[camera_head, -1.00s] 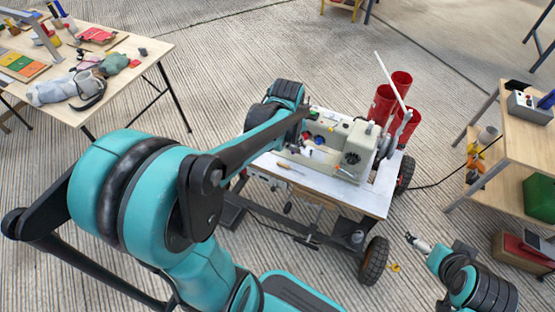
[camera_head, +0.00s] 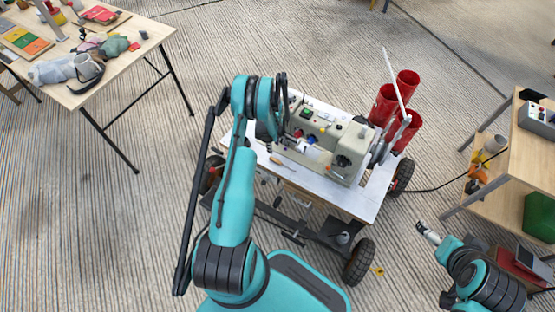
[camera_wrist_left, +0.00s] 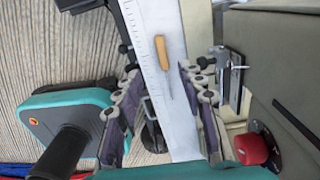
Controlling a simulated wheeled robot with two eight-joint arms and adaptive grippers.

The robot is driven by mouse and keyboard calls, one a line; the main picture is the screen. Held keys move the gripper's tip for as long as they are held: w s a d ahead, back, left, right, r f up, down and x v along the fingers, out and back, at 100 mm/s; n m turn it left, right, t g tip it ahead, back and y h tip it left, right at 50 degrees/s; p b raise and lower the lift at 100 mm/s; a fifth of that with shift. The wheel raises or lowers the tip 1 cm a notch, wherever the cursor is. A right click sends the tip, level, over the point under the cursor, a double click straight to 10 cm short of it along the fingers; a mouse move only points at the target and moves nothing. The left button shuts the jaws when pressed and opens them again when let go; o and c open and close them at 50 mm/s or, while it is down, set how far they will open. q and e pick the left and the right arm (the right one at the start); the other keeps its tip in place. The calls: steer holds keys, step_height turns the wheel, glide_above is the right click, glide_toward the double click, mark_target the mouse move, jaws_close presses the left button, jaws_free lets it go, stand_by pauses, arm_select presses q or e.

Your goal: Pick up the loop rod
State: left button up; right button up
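The loop rod appears to be the thin tool with an orange-brown wooden handle and a slim metal shaft (camera_wrist_left: 162,55). It lies on the white table top, and it shows small in the head view (camera_head: 279,161). My left gripper (camera_wrist_left: 160,72) is open and empty; its two fingers stand on either side of the rod in the wrist view, apart from it. In the head view the left wrist is over the table's left part and its fingers are hard to make out. My right gripper (camera_head: 424,229) is at the lower right, far from the rod; its fingers are too small to read.
The wheeled white table (camera_head: 353,203) carries a beige sewing machine (camera_head: 345,150) beside the rod. Red cylinders (camera_head: 408,84) stand behind it. A red knob (camera_wrist_left: 251,149) is close to the left gripper's right finger. Wooden tables (camera_head: 150,38) stand left and right, with open floor between.

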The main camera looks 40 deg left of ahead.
arm_select(q)
steer(key=b, duration=0.2)
glide_above(275, 159)
steer(key=f, duration=0.6)
steer(key=shift+s+a, duration=0.1)
steer(key=shift+s, duration=0.1)
step_height(275, 159, down, 4)
steer(key=b, duration=0.2)
steer(key=shift+w+f+b, duration=0.1)
steer(key=shift+f+b, duration=0.1)
steer(key=shift+b, duration=0.15)
steer(key=shift+f, duration=0.45)
steer(key=shift+r, duration=0.15)
steer(key=shift+c, duration=0.7)
jaws_close()
